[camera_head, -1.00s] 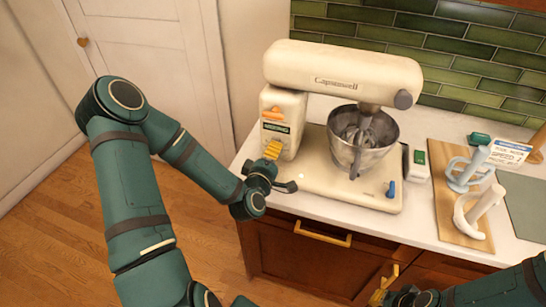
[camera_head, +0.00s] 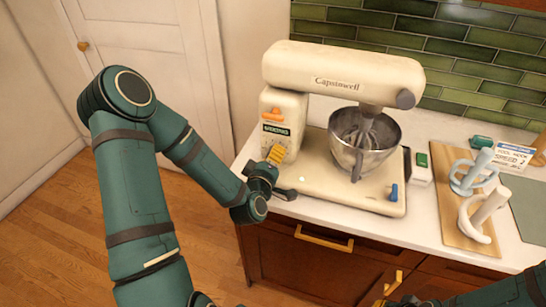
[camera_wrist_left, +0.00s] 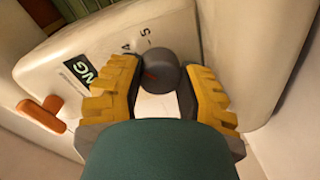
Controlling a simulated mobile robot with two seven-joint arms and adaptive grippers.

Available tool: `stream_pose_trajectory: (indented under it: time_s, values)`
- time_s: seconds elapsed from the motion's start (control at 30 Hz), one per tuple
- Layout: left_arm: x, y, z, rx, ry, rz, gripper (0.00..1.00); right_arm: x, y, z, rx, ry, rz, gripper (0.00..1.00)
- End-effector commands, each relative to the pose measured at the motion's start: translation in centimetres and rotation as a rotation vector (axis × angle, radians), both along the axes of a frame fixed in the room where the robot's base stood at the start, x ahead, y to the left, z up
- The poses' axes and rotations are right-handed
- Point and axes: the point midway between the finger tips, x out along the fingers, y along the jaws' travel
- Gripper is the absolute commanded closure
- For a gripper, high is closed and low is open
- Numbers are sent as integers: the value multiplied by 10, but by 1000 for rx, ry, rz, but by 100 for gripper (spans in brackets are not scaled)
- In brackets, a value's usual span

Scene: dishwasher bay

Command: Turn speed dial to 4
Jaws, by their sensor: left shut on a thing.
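The cream stand mixer (camera_head: 340,68) stands on the counter. Its speed dial is hidden behind my left gripper (camera_head: 276,154) in the head view. In the left wrist view the dial (camera_wrist_left: 158,72) is a dark grey round knob with a red mark, and the numbers 4 and 5 show on the cream housing beyond it. My left gripper's yellow fingers (camera_wrist_left: 160,88) are shut around the dial, one on each side. My right gripper (camera_head: 392,284) shows only partly at the bottom, below the counter edge; its opening is unclear.
An orange lever (camera_head: 272,114) sits above the dial area and a blue lever (camera_head: 393,191) on the mixer base. A steel bowl (camera_head: 362,158) hangs under the head. To the right are a wooden board (camera_head: 462,215) with attachments and a card (camera_head: 513,156) reading SPEED.

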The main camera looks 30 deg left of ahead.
Motion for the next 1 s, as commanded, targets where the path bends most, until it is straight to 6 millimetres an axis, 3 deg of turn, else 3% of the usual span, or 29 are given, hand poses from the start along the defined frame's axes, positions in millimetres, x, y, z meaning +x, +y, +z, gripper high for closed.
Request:
stream_pose_trajectory:
  time_s: [0.03, 0.1, 0.13, 1.0]
  values:
    - [2, -1, 3, 2, -10, -3, 57, 0, 0, 0, 0, 0, 0, 100]
    - [2, -1, 3, 2, -10, -3, 33, 0, 0, 0, 0, 0, 0, 100]
    - [2, -1, 3, 2, -9, -2, 27, 0, 0, 0, 0, 0, 0, 100]
    - [-2, 0, -2, -7, 13, -1, 27, 0, 0, 2, 0, 0, 0, 100]
